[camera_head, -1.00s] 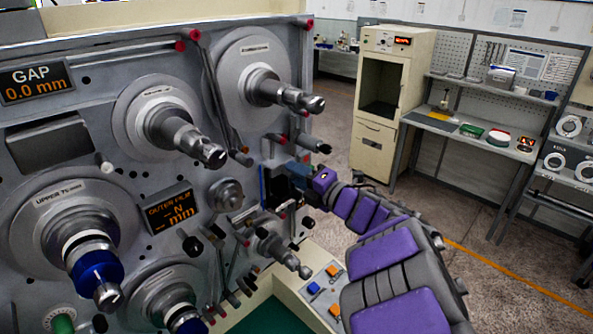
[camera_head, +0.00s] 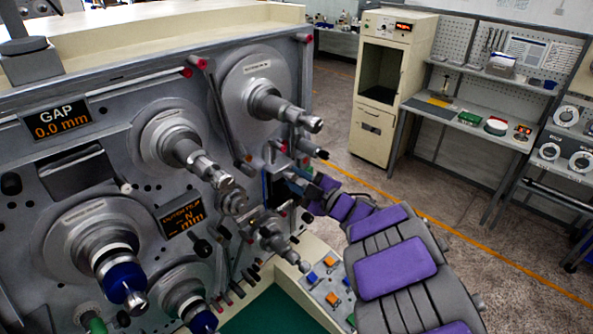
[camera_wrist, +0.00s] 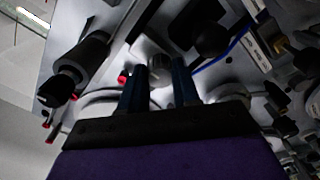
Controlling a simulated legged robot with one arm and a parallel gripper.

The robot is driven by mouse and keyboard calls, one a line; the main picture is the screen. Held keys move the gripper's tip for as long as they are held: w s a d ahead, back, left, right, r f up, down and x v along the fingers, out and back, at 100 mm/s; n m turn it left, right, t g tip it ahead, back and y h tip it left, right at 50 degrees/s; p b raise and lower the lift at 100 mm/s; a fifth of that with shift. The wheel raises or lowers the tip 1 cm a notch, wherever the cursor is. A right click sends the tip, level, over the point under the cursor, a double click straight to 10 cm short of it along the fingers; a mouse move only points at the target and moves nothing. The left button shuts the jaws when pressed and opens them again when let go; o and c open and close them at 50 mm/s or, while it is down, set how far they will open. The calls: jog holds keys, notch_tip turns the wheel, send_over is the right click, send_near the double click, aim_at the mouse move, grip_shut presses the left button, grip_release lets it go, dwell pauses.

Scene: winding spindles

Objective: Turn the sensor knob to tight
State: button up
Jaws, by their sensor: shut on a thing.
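The sensor knob appears to be the small silver knob (camera_wrist: 158,70) between my two blue fingers in the wrist view. My gripper (camera_wrist: 159,75) is shut on it, with one finger on each side. In the head view my gripper (camera_head: 284,186) reaches the right part of the machine's front panel, and the knob is hidden behind it. No tight or loose marking can be read in either view.
The grey winding machine (camera_head: 110,165) carries several protruding spindles, including the upper right spindle (camera_head: 285,108). A gap display (camera_head: 58,120) reads 0.0 mm. A button panel (camera_head: 325,285) lies below my arm. A cabinet (camera_head: 385,85) and workbench (camera_head: 455,125) stand behind, across open floor.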

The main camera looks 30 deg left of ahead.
jog(key=m+p, duration=0.1)
jog(key=m, duration=0.1)
jog(key=m+p, duration=0.3)
jog(key=p, duration=0.1)
jog(key=shift+f+m, duration=0.35)
jog(key=shift+m, duration=0.05)
dwell(0.3)
jog(key=o, duration=1.1)
jog(key=shift+r, duration=0.1)
jog(key=shift+c, duration=0.2)
jog(key=b+v, duration=0.2)
jog(key=v, duration=1.5)
jog(key=shift+b, duration=0.4)
jog(key=shift+r, duration=0.1)
